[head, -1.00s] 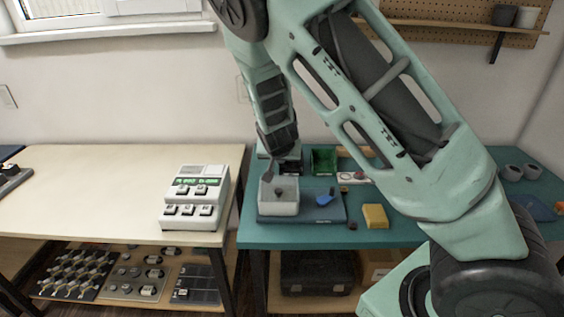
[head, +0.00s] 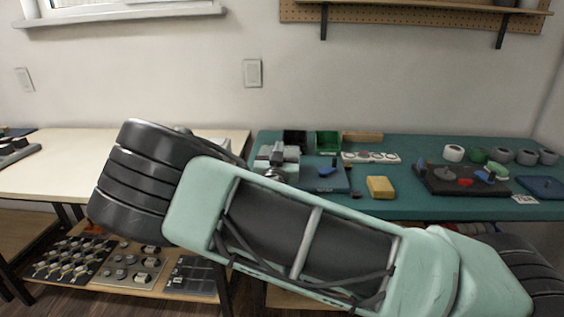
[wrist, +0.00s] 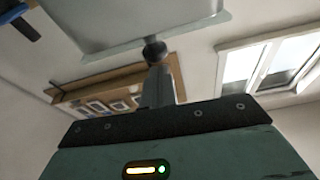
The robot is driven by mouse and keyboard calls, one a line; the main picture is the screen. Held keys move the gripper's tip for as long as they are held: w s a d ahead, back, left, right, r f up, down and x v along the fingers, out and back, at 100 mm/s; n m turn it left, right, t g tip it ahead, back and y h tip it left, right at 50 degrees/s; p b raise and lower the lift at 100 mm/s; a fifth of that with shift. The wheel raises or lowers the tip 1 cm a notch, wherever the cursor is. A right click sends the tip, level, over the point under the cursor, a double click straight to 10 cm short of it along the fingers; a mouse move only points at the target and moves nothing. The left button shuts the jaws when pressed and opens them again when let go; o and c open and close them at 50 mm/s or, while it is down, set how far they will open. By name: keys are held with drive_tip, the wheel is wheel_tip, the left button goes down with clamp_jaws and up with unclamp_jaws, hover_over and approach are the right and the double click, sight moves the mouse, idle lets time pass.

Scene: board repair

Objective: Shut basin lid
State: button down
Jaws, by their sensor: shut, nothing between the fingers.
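The grey basin (head: 291,171) stands at the left of the blue mat on the green bench, mostly hidden behind my arm in the head view. In the wrist view, a large grey panel with a pale rim (wrist: 135,22), apparently the basin's lid, fills the top, with a dark round knob (wrist: 154,50) on its lower edge. My gripper (wrist: 156,73) is shut and empty, its tip right by the knob; I cannot tell whether they touch. How far the lid stands open is unclear.
On the green bench are a blue mat (head: 335,184), a yellow sponge-like block (head: 380,187), a green bin (head: 327,141) and a dark board (head: 455,181) with coloured parts. A cream table (head: 60,150) is at left.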

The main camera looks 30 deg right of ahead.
drive_tip(key=shift+s+a+f+b, duration=0.1)
drive_tip(key=shift+s+f+b, duration=0.1)
drive_tip(key=shift+f+b, duration=0.9)
drive_tip(key=shift+r, duration=0.1)
